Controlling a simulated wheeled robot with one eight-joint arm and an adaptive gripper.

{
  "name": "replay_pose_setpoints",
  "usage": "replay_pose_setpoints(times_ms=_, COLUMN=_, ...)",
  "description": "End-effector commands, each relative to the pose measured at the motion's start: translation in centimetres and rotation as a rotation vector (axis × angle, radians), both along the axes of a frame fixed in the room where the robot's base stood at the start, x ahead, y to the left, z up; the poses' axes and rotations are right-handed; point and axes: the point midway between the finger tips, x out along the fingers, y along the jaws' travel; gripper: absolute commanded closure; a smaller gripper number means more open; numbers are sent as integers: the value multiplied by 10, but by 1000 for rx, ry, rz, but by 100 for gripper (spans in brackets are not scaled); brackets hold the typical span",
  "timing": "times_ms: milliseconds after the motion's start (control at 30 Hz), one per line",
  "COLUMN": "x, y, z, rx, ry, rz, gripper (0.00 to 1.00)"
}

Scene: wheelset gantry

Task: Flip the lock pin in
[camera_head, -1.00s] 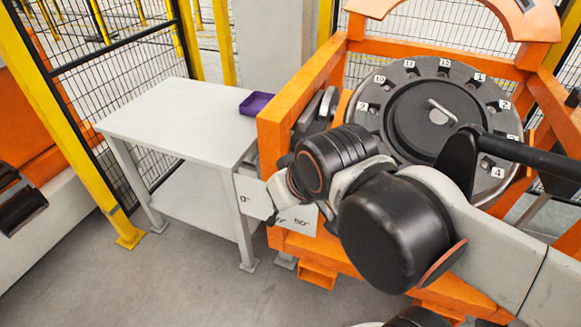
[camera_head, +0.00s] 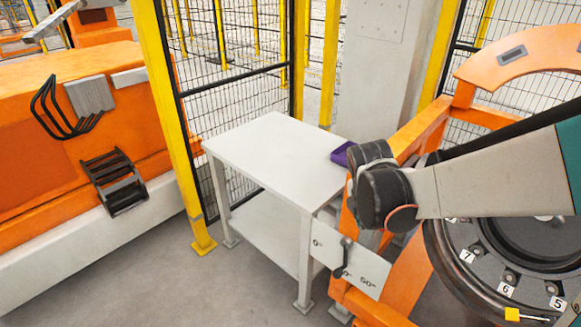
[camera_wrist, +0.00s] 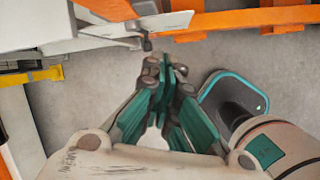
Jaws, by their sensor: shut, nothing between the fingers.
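My gripper (camera_wrist: 166,66) is shut and empty, below and apart from that piece in the picture. In the head view my own arm hides my gripper.
The orange gantry frame (camera_head: 403,290) holds a large dark numbered wheel (camera_head: 480,290) at right. A white table (camera_head: 262,150) with a purple tray (camera_head: 340,154) stands left of it. A yellow-framed mesh fence (camera_head: 245,95) is behind. The grey floor (camera_head: 190,290) in front is clear.

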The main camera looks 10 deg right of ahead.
Motion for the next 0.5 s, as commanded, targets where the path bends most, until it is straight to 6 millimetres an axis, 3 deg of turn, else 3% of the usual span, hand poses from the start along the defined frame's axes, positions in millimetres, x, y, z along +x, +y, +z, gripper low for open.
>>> replay_pose_setpoints(times_ms=200, x=17, y=-14, z=-21, rx=-97, ry=120, rz=237, gripper=100)
replay_pose_setpoints(times_ms=500, x=19, y=-17, z=-27, rx=-121, ry=151, rz=300, gripper=100)
